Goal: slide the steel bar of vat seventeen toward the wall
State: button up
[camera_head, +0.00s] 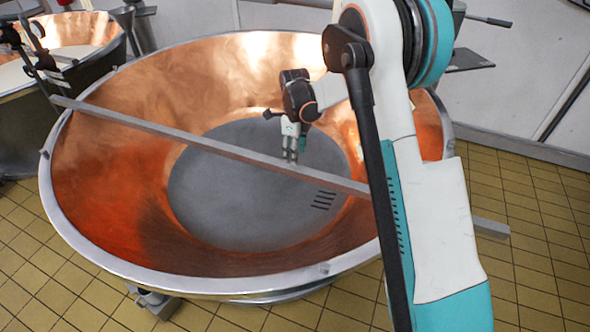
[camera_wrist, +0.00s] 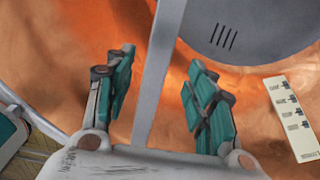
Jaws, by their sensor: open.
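The steel bar (camera_head: 215,146) lies across the rim of the large copper vat (camera_head: 105,190), running from the upper left to past the rim at the lower right. My arm hides part of its right side. My gripper (camera_head: 290,156) points down over the vat, at the bar near its middle. In the wrist view the bar (camera_wrist: 158,70) runs between the two teal-padded fingers of my gripper (camera_wrist: 160,82), with a gap on each side. The fingers are open. I cannot tell how far down they reach beside the bar.
The vat has a grey bottom (camera_head: 230,195) with several dark slots. Another copper vat (camera_head: 72,30) stands at the upper left. A pale wall (camera_head: 535,75) is behind at the right. Yellow tiled floor (camera_head: 520,270) surrounds the vat.

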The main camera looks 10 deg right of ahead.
aim_at(295, 167)
notch_tip(295, 167, down, 8)
jog(key=shift+b, duration=1.1)
grip_shut()
